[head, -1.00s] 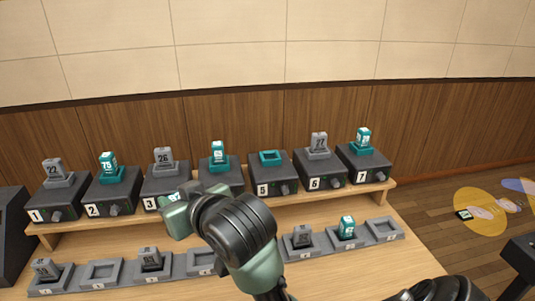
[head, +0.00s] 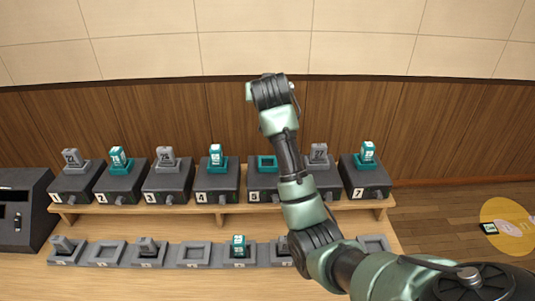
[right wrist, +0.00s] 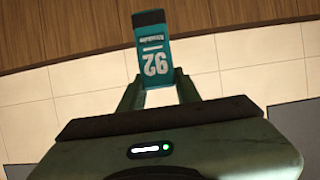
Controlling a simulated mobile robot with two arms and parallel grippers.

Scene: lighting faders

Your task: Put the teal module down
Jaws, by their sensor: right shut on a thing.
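The teal module (right wrist: 155,52) has a dark end and a white 92, upside down in the right wrist view. My right gripper (right wrist: 158,90) is shut on its lower end. In the head view my right arm reaches up past the back row, its wrist (head: 270,92) in front of the wood wall; the fingertips and held module are hidden there. Below the wrist, the teal holder (head: 267,163) on unit 5 (head: 260,185) is empty. My left gripper is not in view.
Teal modules stand in units 2 (head: 118,158), 4 (head: 216,156) and 7 (head: 367,153); grey ones in 1, 3 and 6 (head: 318,153). In the front tray row, a teal module (head: 238,246) stands and slots (head: 105,253) and (head: 195,255) are empty. My arm hides part of this row.

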